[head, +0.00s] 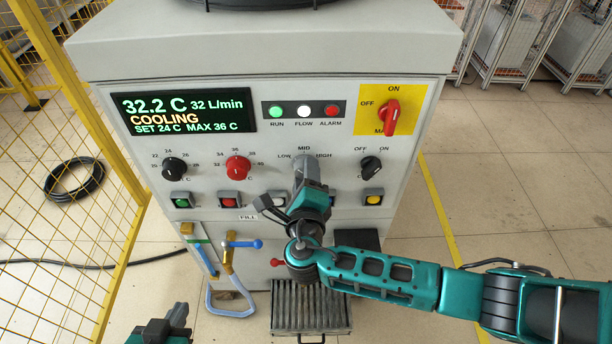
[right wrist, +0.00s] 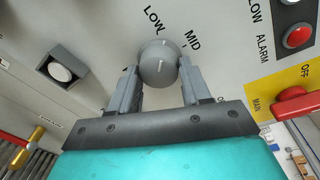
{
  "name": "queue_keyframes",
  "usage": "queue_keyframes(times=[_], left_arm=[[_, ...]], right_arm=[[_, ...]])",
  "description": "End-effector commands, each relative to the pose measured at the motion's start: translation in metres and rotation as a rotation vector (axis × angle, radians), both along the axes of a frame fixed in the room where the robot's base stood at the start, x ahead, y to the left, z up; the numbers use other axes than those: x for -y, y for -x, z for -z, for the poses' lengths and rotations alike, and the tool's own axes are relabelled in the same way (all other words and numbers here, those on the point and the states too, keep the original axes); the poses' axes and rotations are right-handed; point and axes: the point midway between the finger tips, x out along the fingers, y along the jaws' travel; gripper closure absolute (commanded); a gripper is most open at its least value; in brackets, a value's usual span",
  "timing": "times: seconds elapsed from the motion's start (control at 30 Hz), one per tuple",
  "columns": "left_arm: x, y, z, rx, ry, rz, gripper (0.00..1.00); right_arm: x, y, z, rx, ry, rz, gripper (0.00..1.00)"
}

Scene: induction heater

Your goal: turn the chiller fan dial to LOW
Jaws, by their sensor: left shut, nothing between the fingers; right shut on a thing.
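The chiller fan dial (head: 303,164) is a grey round knob on the front panel, with LOW at its left, MID above and HIGH at its right. In the right wrist view the knob (right wrist: 158,63) sits between the two fingers of my right gripper (right wrist: 158,82). The gripper is shut on it, one finger on each side. I cannot tell exactly where its pointer stands. In the head view my right gripper (head: 306,184) reaches up to the dial from below. My left gripper (head: 168,328) is shut and empty at the bottom left, partly cut off, away from the panel.
A black dial (head: 174,168), a red dial (head: 238,167) and an OFF/ON switch (head: 371,167) flank the fan dial. A red main switch (head: 391,117) is at upper right. Hoses and a valve (head: 230,246) stick out at lower left. A yellow mesh fence (head: 70,150) stands left.

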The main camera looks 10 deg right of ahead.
Motion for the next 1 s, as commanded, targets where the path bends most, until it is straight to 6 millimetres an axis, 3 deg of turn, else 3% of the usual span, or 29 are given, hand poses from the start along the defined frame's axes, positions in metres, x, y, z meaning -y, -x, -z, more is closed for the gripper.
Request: queue_keyframes(times=[0.4,1.0], left_arm=[[0.0002,0.0001,0.0001,0.000,0.001,0.001,1.00],[0.0003,0.0002,0.0002,0.000,0.001,0.001,1.00]], right_arm=[[-0.0008,0.0004,0.0004,-0.049,0.230,0.000,0.83],[-0.0007,0.0002,0.0001,-0.059,0.282,-0.001,0.83]])
